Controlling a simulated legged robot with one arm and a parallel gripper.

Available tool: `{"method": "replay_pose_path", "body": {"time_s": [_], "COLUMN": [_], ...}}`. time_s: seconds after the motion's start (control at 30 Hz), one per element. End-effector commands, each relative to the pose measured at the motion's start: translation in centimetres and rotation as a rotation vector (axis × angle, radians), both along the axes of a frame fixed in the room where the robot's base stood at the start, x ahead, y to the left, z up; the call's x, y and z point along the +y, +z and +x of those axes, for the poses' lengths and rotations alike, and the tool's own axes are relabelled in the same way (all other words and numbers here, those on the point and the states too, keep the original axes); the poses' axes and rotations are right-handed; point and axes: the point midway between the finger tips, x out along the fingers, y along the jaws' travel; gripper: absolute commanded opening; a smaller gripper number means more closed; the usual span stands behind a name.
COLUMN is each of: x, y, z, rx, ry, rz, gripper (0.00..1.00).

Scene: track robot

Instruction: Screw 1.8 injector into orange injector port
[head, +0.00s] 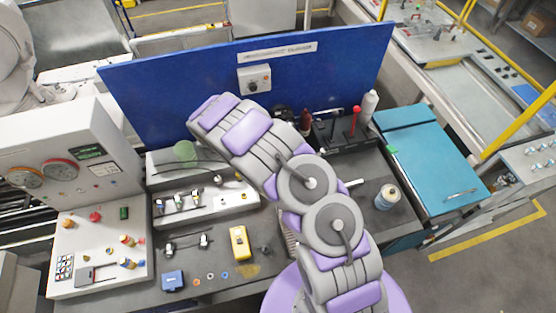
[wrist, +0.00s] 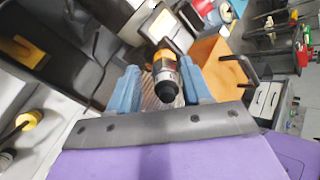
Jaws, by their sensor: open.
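My gripper (wrist: 165,88) shows in the wrist view with its two blue fingers apart. A small cylindrical part (wrist: 165,72) with an orange band, a silver body and a black end lies in line with the gap between the fingers. I cannot tell whether it is the 1.8 injector or the orange port, nor whether a finger touches it. In the head view several small injector-like parts (head: 182,201) stand on a light grey block (head: 225,205). Their labels are too small to read. My arm crosses the bench there, and I cannot make out the gripper.
A control panel (head: 95,230) stands at left, a teal cabinet (head: 430,155) at right, a blue board (head: 325,65) behind. In the wrist view an orange-brown block (wrist: 215,68) is close to the right finger.

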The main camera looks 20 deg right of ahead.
Motion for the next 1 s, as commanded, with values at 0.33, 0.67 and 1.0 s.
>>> {"method": "replay_pose_path", "body": {"time_s": [0.33, 0.67, 1.0], "x": [0.02, 0.11, 0.14], "y": [-0.01, -0.04, -0.06], "z": [0.02, -0.22, -0.47], "rx": [0.04, 0.272, 0.597], "ry": [0.042, 0.271, 0.598], "rz": [0.0, 0.002, 0.003], "gripper": [0.49, 0.49, 0.49]}}
